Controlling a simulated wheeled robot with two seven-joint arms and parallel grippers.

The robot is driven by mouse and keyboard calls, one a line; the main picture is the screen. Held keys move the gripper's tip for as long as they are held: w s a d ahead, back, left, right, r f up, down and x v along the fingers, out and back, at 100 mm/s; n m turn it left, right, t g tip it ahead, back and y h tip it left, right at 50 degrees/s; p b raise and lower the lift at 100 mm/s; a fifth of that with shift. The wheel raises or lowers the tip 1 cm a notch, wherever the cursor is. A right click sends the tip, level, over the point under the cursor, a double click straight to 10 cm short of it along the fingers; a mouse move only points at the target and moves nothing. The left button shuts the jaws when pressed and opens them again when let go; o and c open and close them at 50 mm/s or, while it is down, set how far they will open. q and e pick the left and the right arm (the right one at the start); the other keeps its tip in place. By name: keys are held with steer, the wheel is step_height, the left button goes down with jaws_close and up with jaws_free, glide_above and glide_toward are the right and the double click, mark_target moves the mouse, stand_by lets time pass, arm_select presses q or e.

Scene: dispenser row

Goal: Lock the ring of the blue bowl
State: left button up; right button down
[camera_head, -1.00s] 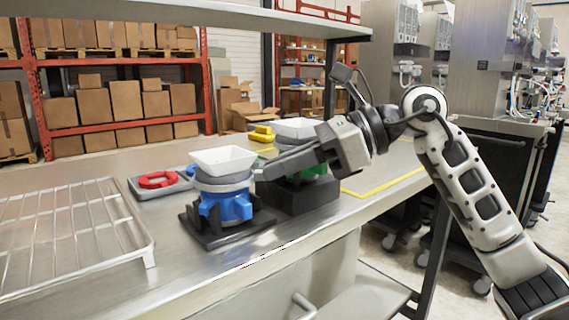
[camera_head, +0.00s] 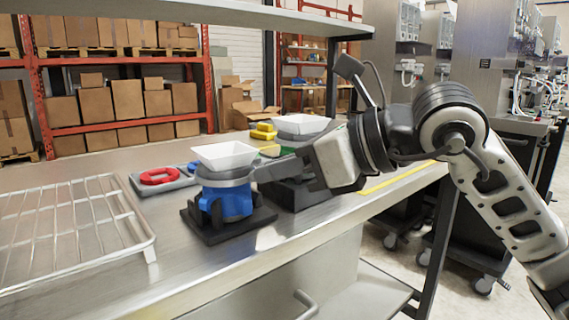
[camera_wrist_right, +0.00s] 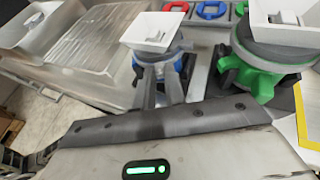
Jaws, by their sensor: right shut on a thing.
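The blue bowl (camera_head: 232,204) stands upright in a black base (camera_head: 210,233) on the steel bench, with a white square hopper (camera_head: 225,156) on top. A grey ring (camera_head: 215,177) runs around it just below the hopper. My right gripper (camera_head: 254,176) reaches in from the right at ring height and is shut on the ring at its right side. In the right wrist view its two fingers (camera_wrist_right: 159,80) extend to the blue bowl (camera_wrist_right: 178,66), just under the white hopper; the exact contact is hard to see. My left gripper is not in view.
A green bowl (camera_wrist_right: 262,77) with its own hopper stands close to the right, mostly hidden by my gripper in the head view. Red ring (camera_head: 160,176) lies in a grey tray behind left. Wire rack (camera_head: 70,225) fills the bench's left. Yellow parts (camera_head: 264,132) lie behind.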

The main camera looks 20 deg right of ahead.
steer(key=shift+s+a+m+t+h, duration=0.6)
steer(key=shift+m+t+h, duration=0.2)
steer(key=shift+m+h, duration=0.15)
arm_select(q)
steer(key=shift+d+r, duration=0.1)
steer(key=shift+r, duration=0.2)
arm_select(e)
steer(key=shift+s+a+m+t+h, duration=0.15)
steer(key=shift+a+m+t+h, duration=0.2)
steer(key=shift+m+h, duration=0.25)
steer(key=c, duration=1.4)
jaws_free()
steer(key=shift+c, duration=0.2)
arm_select(q)
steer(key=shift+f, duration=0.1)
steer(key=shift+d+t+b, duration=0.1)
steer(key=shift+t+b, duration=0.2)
steer(key=shift+b, duration=0.2)
arm_select(e)
steer(key=v, duration=1.6)
steer(key=shift+a, duration=0.15)
